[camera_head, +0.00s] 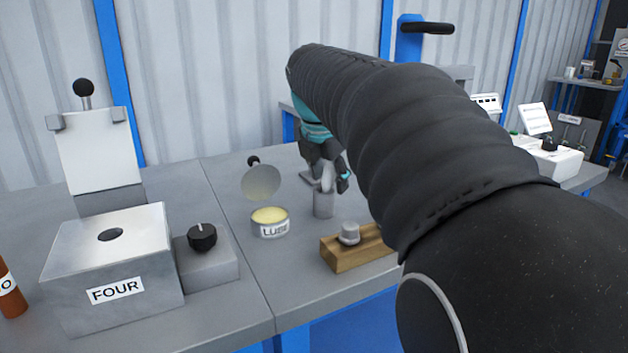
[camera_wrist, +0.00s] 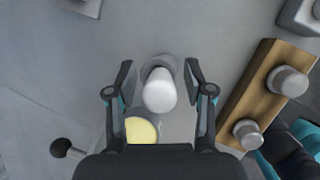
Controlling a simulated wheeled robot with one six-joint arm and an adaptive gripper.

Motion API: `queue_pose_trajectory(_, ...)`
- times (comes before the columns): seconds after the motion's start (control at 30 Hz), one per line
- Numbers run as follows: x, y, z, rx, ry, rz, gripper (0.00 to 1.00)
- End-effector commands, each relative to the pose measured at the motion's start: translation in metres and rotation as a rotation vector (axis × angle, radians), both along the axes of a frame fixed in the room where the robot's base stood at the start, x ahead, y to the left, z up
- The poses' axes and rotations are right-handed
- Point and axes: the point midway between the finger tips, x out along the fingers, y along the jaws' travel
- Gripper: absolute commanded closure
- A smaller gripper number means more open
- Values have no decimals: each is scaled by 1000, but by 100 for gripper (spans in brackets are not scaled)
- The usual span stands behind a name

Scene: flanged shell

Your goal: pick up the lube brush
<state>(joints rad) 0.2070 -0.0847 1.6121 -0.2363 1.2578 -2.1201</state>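The lube brush shows as a pale, rounded upright handle (camera_wrist: 159,95) in the wrist view. It stands in a small grey cup (camera_head: 324,205) on the grey table, right of the lube tin. My gripper (camera_head: 328,172) points down over the cup in the head view and partly hides the brush. In the wrist view my gripper (camera_wrist: 160,80) is open, with one finger on each side of the handle and a visible gap on both sides. The brush's lower end is hidden in the cup.
The open tin labelled LUBE (camera_head: 270,222) holds yellow grease, with its lid raised behind. A wooden block (camera_head: 345,252) with grey metal pieces sits right of the cup. A metal box labelled FOUR (camera_head: 112,270) with a knob unit (camera_head: 207,258) stands at left.

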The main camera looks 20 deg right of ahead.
Motion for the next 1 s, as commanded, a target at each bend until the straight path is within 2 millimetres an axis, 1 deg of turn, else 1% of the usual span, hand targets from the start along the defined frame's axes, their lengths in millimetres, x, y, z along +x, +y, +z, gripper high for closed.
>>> queue_pose_trajectory(0.03, 0, 0, 0, 0, 0, 0, 62)
queue_pose_trajectory(0.07, 0, 0, 0, 0, 0, 0, 69)
queue_pose_trajectory(0.1, 0, 0, 0, 0, 0, 0, 79)
queue_pose_trajectory(0.17, 0, 0, 0, 0, 0, 0, 94)
queue_pose_trajectory(0.2, 0, 0, 0, 0, 0, 0, 100)
queue_pose_trajectory(0.5, 0, 0, 0, 0, 1, 0, 100)
queue_pose_trajectory(0.67, 0, 0, 6, 0, 1, 0, 100)
queue_pose_trajectory(0.87, 0, 0, 22, 0, 0, 0, 100)
queue_pose_trajectory(1.0, 0, 0, 38, -1, -1, -1, 100)
